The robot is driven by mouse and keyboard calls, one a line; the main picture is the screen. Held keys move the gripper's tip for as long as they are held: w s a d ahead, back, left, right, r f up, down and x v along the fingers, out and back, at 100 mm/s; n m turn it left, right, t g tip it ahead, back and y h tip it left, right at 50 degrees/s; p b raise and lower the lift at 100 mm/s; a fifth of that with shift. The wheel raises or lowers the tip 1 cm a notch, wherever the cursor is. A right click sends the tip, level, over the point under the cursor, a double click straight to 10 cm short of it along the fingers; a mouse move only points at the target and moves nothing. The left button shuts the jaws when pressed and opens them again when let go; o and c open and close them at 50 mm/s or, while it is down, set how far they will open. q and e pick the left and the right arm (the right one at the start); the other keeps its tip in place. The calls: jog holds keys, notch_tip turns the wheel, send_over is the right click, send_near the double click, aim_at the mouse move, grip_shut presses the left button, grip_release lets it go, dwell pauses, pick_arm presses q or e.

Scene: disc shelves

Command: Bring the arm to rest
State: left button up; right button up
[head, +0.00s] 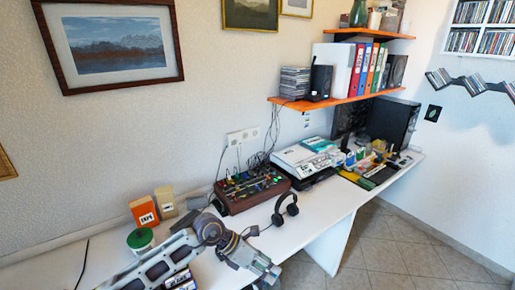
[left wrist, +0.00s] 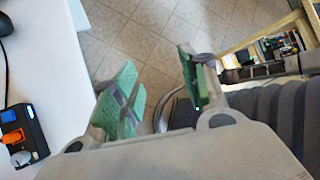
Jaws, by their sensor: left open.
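My left arm comes in from the bottom left in the head view and lies over the near edge of the white desk (head: 318,212). My left gripper (head: 268,275) is at the bottom of that view, at the desk's front edge. In the left wrist view its two green-padded fingers (left wrist: 155,90) stand apart. Only tiled floor and a dark curved thing show between and behind them. The gripper holds nothing. My right gripper is in neither view.
Headphones (head: 285,208) and a mixer (head: 250,190) are just beyond my left arm. An orange box (head: 143,212) and a green tub (head: 140,240) stand left. Tiled floor (head: 400,255) is open at right. A wooden-edged rack (left wrist: 265,50) is right of the fingers.

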pick_arm(q)
jog(key=d+r+n+t+h, duration=0.3)
jog(key=r+n+h, duration=0.15)
jog(key=r, duration=0.45)
jog(key=d+r+n+t+h, duration=0.35)
jog(key=r+h, duration=0.25)
jog(key=r, duration=0.3)
jog(key=w+a+r+n+t+y, duration=0.4)
jog(key=w+a+n+t+y, duration=0.25)
jog(key=a+n+t, duration=0.7)
jog(key=s+a+f+n+g+y, duration=0.1)
jog(key=a+f+n+g+y, duration=0.4)
jog(key=a+f+n+y, duration=1.2)
jog(key=s+f+n+g+h, duration=0.25)
jog(key=s+f+g, duration=0.4)
jog(key=s, duration=0.45)
jog(key=s+f+n+g+h, duration=0.2)
jog(key=s+f+n+g, duration=0.4)
jog(key=s, duration=0.5)
notch_tip(320, 180, down, 34)
jog(key=s+m, duration=0.2)
jog(key=s+a+f, duration=0.2)
jog(key=s+f, duration=0.7)
jog(key=s, duration=0.2)
jog(key=s+a+f+g, duration=0.1)
jog(key=s+a+f, duration=0.2)
jog(key=s+f, duration=0.7)
jog(key=shift+s+f+m, duration=0.3)
jog(key=shift+s, duration=0.35)
